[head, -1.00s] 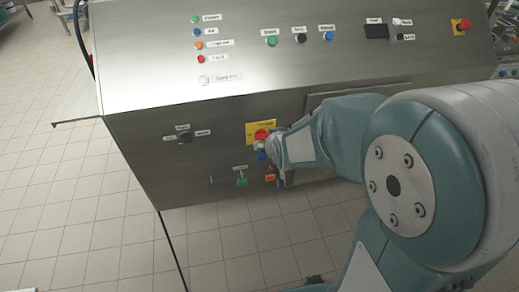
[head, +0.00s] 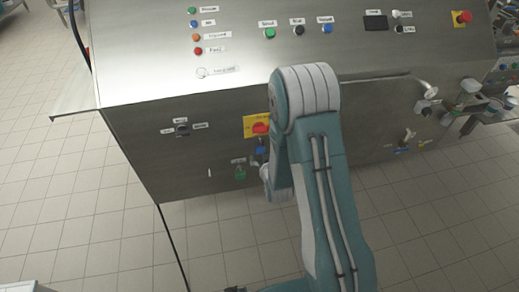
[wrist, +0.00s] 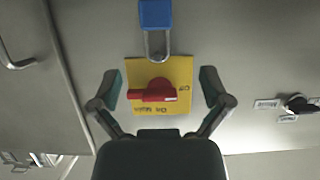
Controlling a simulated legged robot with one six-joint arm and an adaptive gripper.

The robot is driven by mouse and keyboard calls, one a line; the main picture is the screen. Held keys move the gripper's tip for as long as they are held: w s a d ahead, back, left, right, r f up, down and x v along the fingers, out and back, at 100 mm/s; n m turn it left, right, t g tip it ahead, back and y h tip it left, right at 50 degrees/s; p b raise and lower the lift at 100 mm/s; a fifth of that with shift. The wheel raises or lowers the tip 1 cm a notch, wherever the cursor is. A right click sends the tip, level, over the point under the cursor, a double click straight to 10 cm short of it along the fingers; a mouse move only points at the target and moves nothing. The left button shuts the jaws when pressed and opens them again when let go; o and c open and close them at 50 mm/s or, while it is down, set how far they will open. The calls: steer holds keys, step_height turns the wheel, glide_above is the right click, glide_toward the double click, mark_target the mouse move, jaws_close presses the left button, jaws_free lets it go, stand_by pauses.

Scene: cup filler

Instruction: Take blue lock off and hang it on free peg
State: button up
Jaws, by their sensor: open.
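The blue lock (head: 261,150) hangs below the red rotary switch (head: 261,128) on its yellow plate (head: 248,127), on the machine's front panel. In the wrist view, where the panel shows upside down, the blue lock (wrist: 155,14) is at the top edge, body partly cut off, its shackle reaching the yellow plate. My gripper (wrist: 160,90) is open and empty, fingers spread either side of the yellow plate and red switch. In the head view my arm hides most of the gripper. A bare peg (head: 210,172) sticks out left of a hanging green lock (head: 240,173).
A black selector knob (head: 182,129) sits left of the switch. Buttons and lamps line the sloped panel above. Pipe fittings (head: 428,106) and a handle stick out at the right. The floor in front is clear.

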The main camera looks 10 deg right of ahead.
mark_target(260, 147)
steer(key=x, duration=0.8)
steer(key=shift+d+f, duration=0.2)
steer(key=shift+f, duration=0.15)
steer(key=c, duration=1.3)
